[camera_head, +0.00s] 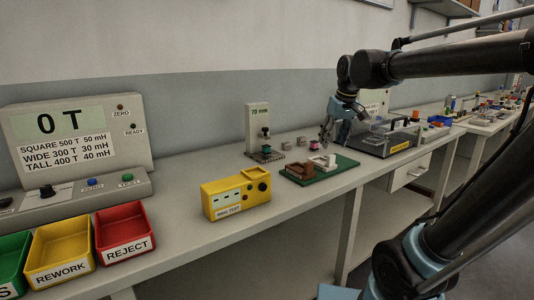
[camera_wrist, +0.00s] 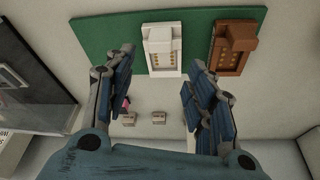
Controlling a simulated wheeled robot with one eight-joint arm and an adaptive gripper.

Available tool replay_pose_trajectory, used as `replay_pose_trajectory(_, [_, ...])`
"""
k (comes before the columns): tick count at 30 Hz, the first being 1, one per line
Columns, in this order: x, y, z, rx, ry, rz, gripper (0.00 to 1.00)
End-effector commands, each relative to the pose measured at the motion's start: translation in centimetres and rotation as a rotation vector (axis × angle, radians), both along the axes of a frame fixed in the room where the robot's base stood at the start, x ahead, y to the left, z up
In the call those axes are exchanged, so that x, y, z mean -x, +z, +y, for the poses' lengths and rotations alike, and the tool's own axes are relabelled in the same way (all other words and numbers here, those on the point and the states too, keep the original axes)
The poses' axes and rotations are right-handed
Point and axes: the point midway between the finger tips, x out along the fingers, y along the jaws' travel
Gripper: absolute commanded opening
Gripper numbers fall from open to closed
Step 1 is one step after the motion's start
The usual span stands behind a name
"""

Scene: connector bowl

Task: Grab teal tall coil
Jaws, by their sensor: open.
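A small teal-green piece (camera_head: 266,150), likely the teal tall coil, sits low in the upright gauge (camera_head: 257,120) marked "70 mm". It is too small for its shape to be sure, and I cannot make it out in the wrist view. My gripper (camera_head: 325,138) is to the right of the gauge, above the bench by the green board. In the wrist view my gripper (camera_wrist: 161,58) is open, its fingers spread apart with nothing between them. A magenta piece (camera_head: 314,146) is close to the gripper; part of it shows behind the left finger (camera_wrist: 126,103).
The green board (camera_head: 345,164) carries a white connector block (camera_wrist: 161,52) and a brown one (camera_wrist: 233,48). Two small beige blocks (camera_wrist: 158,118) lie near it. A clear-lidded case (camera_head: 390,139) is at right. A yellow tester (camera_head: 222,199) and a red bin (camera_head: 124,230) stand at left.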

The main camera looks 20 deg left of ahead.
Motion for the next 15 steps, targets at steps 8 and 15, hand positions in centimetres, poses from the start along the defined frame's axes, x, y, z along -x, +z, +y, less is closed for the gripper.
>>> replay_pose_trajectory(8, [-4.2, 5.5, 11.8, -0.024, 0.185, -0.034, 0.5])
replay_pose_trajectory(15, [-5.4, 8.1, 19.6, -0.042, 0.294, -0.054, 0.5])
